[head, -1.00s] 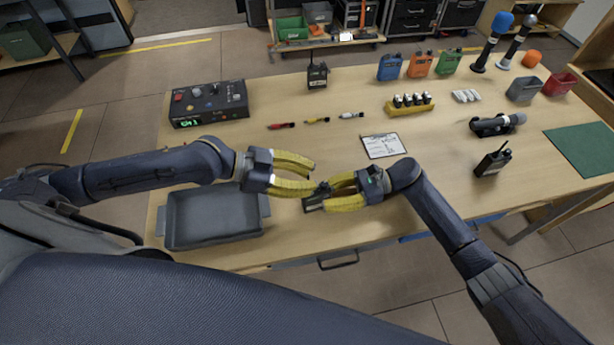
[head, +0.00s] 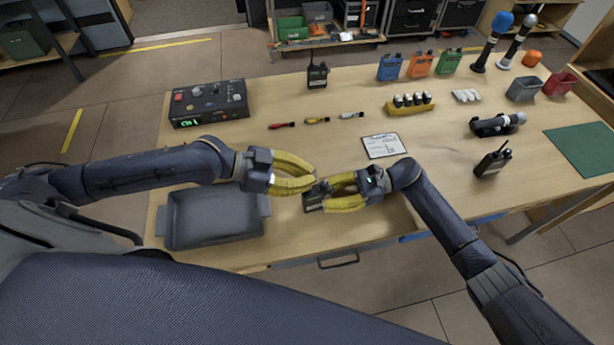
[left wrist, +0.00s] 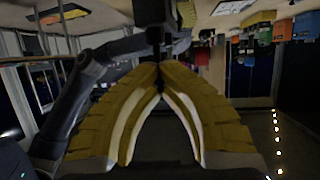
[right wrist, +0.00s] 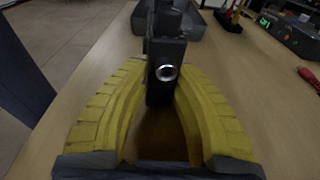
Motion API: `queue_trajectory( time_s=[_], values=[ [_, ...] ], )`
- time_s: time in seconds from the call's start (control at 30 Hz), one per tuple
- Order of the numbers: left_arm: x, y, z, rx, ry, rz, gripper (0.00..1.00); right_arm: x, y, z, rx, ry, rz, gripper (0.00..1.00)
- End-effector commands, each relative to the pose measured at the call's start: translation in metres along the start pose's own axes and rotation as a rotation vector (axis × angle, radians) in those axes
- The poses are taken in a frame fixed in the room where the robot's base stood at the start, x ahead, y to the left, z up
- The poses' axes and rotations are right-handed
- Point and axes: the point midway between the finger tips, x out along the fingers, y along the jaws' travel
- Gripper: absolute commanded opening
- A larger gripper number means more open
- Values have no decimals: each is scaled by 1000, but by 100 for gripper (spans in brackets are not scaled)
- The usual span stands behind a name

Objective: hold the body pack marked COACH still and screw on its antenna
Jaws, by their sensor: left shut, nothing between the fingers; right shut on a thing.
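A dark body pack (head: 313,202) is held just above or on the table near its front edge; its label cannot be read. My right gripper (head: 334,195) is shut on it from the right. In the right wrist view the pack (right wrist: 160,88) sits between the yellow fingers, a round silver part facing the camera. My left gripper (head: 314,178) is shut and empty beside the pack's upper end. Its fingertips (left wrist: 158,66) meet in the left wrist view, close to a dark shape. I cannot make out an antenna on the held pack.
A grey tray (head: 170,232) lies left of the pack, with a control box (head: 210,103) behind. Small red, yellow and white-ended pieces (head: 318,120) and a clipboard (head: 383,146) lie behind the grippers. Other packs with antennas stand at the back (head: 317,73) and right (head: 493,160).

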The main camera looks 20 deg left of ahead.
Motion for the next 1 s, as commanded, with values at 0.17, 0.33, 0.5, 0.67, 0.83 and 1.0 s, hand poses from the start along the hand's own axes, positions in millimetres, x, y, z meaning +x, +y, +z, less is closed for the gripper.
queue_trajectory(
  time_s=[0.17,0.33,0.5,0.67,0.83,1.0],
  values=[
    [0,0,0,9,-1,19,0,0,0,0,1,0,0,0],
    [1,0,0,33,-2,75,0,0,0,0,1,0,0,0],
    [0,-1,0,54,-2,123,0,1,0,0,0,0,0,0],
    [1,-2,1,77,-5,177,0,1,0,0,0,0,1,0],
    [1,-2,1,105,-2,242,0,1,0,0,0,-1,1,0],
    [1,-1,2,125,-4,286,0,1,0,0,0,-1,1,0]
  ],
)
